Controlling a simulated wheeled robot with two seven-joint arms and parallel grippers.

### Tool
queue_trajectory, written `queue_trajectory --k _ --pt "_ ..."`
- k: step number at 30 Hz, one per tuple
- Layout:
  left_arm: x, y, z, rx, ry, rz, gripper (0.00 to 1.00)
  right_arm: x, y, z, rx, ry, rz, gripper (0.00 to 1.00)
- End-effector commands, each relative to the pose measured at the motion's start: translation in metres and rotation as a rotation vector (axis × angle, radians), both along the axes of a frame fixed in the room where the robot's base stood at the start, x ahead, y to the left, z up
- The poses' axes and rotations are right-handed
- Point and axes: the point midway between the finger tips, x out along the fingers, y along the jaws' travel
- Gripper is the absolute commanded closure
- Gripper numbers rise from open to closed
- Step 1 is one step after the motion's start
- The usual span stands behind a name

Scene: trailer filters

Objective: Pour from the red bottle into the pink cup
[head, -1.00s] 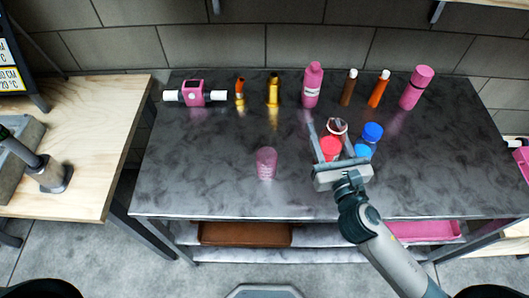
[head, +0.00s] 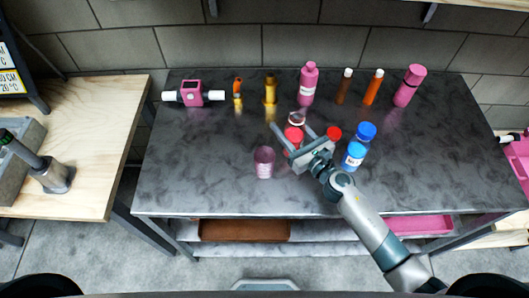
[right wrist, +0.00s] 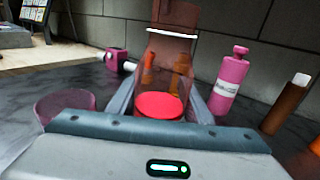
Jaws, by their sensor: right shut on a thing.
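My right gripper (head: 290,127) is shut on the red bottle (head: 293,134), a see-through reddish vessel with a pale ring. In the right wrist view, the red bottle (right wrist: 172,60) stands between the fingers (right wrist: 160,100), roughly upright, with a bright red disc low in it. The pink cup (head: 264,162) is a see-through tumbler standing upright on the grey table, just left of and nearer than the held bottle. The cup also shows at the left of the right wrist view (right wrist: 62,104). The bottle and cup look apart. My left gripper is not in view.
Along the back of the table (head: 210,180) are a pink device (head: 192,93), a pink bottle (head: 308,85) and several others. The front left of the table is clear.

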Motion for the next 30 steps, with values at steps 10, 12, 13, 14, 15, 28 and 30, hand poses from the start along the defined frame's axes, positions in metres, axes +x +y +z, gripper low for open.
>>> queue_trajectory --k 10,12,13,14,15,28,30 --pt "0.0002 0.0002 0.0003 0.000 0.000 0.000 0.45 0.0005 0.0003 0.0002 -0.001 -0.001 0.002 0.85" --pt "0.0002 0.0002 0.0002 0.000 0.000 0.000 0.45 0.0004 0.0004 0.0004 -0.005 -0.005 0.002 0.85" --pt "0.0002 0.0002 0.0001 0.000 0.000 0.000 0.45 0.0004 0.0004 0.0006 -0.009 -0.007 0.002 0.85" --pt "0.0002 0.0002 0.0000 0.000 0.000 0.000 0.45 0.0003 0.0004 0.0007 -0.014 -0.010 0.002 0.85" --pt "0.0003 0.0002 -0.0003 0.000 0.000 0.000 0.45 0.0003 0.0005 0.0008 -0.021 -0.016 0.002 0.85" --pt "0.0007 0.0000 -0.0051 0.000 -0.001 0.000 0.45 -0.0006 0.0017 0.0040 -0.178 -0.126 0.001 0.85" --pt "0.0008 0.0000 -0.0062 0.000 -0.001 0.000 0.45 -0.0008 0.0021 0.0042 -0.206 -0.146 0.001 0.85"
